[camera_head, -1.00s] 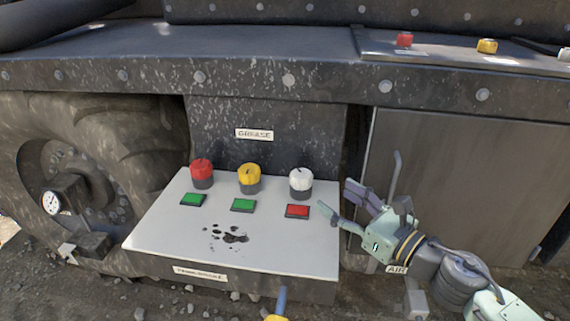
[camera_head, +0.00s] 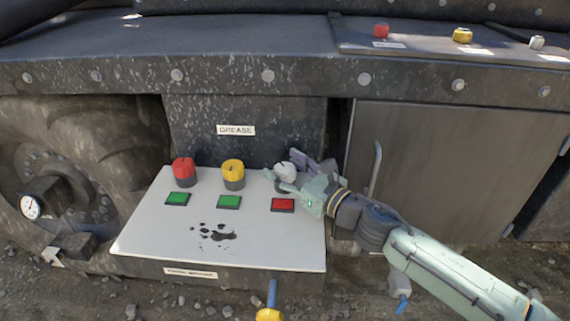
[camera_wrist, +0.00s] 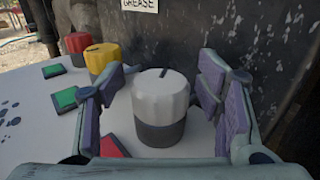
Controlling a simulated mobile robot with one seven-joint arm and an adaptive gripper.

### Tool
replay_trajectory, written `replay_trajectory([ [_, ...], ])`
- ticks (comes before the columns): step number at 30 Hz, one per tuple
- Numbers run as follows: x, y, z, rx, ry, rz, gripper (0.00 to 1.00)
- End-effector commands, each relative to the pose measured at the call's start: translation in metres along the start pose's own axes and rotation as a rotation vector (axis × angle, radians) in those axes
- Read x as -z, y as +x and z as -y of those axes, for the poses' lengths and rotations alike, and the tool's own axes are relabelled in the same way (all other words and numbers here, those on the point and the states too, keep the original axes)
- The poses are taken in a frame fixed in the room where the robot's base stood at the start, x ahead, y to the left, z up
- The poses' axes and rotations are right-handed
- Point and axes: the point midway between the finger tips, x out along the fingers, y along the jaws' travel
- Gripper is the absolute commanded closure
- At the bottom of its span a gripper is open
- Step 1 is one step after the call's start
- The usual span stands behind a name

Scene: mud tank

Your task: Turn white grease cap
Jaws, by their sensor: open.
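The white grease cap (camera_wrist: 160,97) stands upright on a dark base at the right of the grease panel (camera_head: 150,225). In the wrist view it sits between my open gripper's fingers (camera_wrist: 163,100), with a gap showing on both sides. A dark slot marks its top. In the head view my gripper (camera_head: 287,173) is at the white cap (camera_head: 285,168) and partly hides it. A red indicator (camera_head: 283,205) lies in front of the white cap; it also shows in the wrist view (camera_wrist: 109,146).
A yellow cap (camera_head: 233,172) and a red cap (camera_head: 184,170) stand left of the white cap, with green indicators (camera_head: 228,202) in front. The dark wall with the GREASE label (camera_head: 236,130) rises behind. More small caps (camera_head: 462,35) sit on the upper ledge.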

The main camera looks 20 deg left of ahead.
Motion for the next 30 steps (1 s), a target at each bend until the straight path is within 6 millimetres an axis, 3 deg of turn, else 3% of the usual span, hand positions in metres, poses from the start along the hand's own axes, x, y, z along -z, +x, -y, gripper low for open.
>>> replay_trajectory([
  [9, 0.0005, 0.0026, -0.0002, 0.0, 0.001, -0.001, 0.41],
  [30, 0.0003, 0.0023, -0.0003, 0.0, 0.001, 0.0, 0.87],
])
